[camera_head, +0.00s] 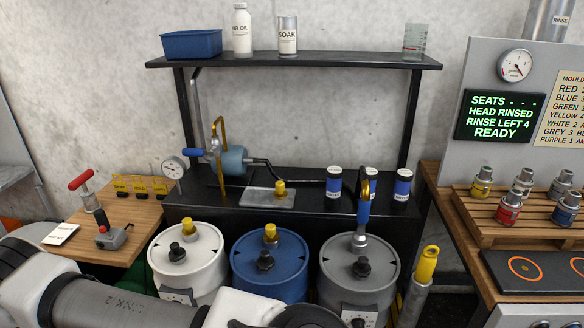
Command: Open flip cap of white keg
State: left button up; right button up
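The white keg (208,268) stands at the front left of the row of kegs. On its lid are a fitting with a yellow cap (188,227) towards the back and a black knob-like cap (176,252) nearer the front. Whether either cap is flipped open is too small to tell. Links of my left arm cross the bottom left, in front of the keg's lower part. Neither gripper's fingers can be seen.
A blue keg (292,268) and a grey keg (388,268) stand to the right. The black bench (310,218) is close behind. A wooden side table (140,235) with a red-handled tool (90,193) is on the left.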

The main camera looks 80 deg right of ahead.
aim_at(176, 254)
jog(key=z, duration=2.45)
jog(key=l, duration=0.1)
